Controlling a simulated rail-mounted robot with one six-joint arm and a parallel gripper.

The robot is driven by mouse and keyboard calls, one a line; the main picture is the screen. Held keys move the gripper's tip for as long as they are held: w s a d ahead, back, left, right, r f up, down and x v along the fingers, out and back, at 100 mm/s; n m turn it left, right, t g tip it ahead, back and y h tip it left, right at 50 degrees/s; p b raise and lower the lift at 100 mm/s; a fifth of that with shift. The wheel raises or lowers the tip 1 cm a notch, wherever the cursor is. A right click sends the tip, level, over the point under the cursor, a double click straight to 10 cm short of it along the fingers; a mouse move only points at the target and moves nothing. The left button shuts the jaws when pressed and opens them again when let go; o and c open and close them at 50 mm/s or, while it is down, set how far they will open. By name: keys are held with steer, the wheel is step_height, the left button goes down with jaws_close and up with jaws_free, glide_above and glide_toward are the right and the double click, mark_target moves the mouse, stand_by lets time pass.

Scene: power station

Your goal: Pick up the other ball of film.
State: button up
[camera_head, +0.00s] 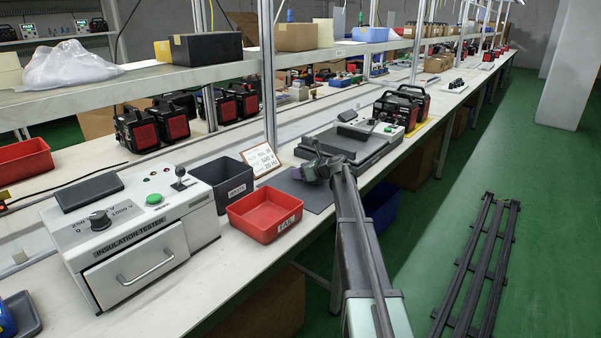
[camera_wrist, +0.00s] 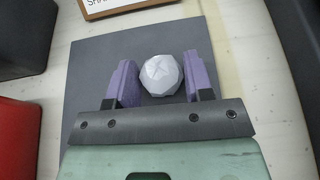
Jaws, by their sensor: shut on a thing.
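A pale grey, faceted ball of film (camera_wrist: 161,75) sits between the two purple fingers of my gripper (camera_wrist: 161,80) in the wrist view. The fingers are shut on it. Behind it is a dark grey mat (camera_wrist: 88,70) on the bench. In the head view my gripper (camera_head: 318,168) is over this mat (camera_head: 292,190), and the ball cannot be made out there. How far the ball is above the mat is hard to tell.
A red labelled bin (camera_head: 265,217) and a dark grey waste bin (camera_head: 225,180) stand left of the mat. A small sign (camera_head: 261,163) stands behind it. The insulation tester (camera_head: 135,240) is farther left; another grey device (camera_head: 350,140) lies beyond the mat.

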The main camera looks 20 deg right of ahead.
step_height(320, 180, up, 20)
steer(key=p, duration=1.9)
steer(key=shift+f, duration=0.2)
